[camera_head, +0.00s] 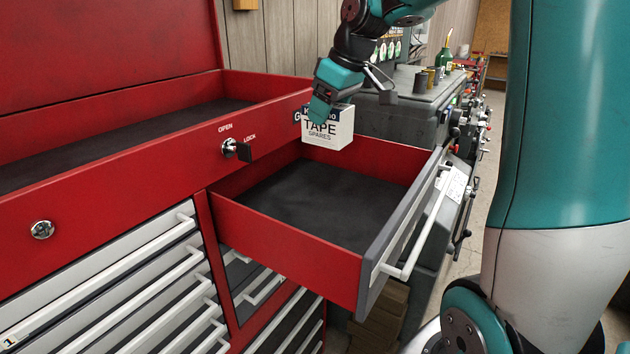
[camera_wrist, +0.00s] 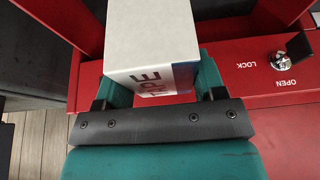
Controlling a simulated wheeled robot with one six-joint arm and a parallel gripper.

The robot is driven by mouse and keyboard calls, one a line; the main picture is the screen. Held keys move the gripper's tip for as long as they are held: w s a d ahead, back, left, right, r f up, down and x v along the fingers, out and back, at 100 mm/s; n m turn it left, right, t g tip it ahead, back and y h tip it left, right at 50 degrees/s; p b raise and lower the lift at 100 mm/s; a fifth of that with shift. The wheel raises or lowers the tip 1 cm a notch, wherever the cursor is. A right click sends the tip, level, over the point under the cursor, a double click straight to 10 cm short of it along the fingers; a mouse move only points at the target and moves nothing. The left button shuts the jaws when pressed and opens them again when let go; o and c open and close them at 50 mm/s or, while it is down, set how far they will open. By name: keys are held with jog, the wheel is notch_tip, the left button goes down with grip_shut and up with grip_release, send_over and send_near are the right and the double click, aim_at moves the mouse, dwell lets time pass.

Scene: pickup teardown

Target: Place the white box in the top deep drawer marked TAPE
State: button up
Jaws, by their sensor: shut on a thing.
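The white box (camera_head: 328,132) reads "TAPE SPARES" on its face and has a dark blue band along its top. My gripper (camera_head: 322,108) is shut on it and holds it up above the back part of the open drawer. In the wrist view the white box (camera_wrist: 150,40) sits between the two fingers of my gripper (camera_wrist: 155,90). The top deep drawer (camera_head: 310,205) is pulled out of the red cabinet, with red walls, a dark liner and a grey front with a white handle. It looks empty. Any label on its front is not readable.
The red cabinet (camera_head: 100,190) has an open top tray and a key lock (camera_head: 236,149) beside the drawer. Closed drawers with white handles (camera_head: 140,290) lie below. A grey machine (camera_head: 390,125) with bottles and cans stands behind the drawer. The drawer's inside is free.

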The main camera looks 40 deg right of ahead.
aim_at(347, 131)
notch_tip(347, 131, down, 14)
jog(key=shift+r+p, duration=0.1)
jog(key=shift+p, duration=1.1)
jog(key=o, duration=1.2)
jog(key=shift+s+d+r, duration=0.1)
jog(key=shift+r, duration=0.25)
jog(key=b+v, duration=0.2)
jog(key=v, duration=0.9)
jog(key=shift+s+r, duration=0.1)
jog(key=shift+s, duration=0.05)
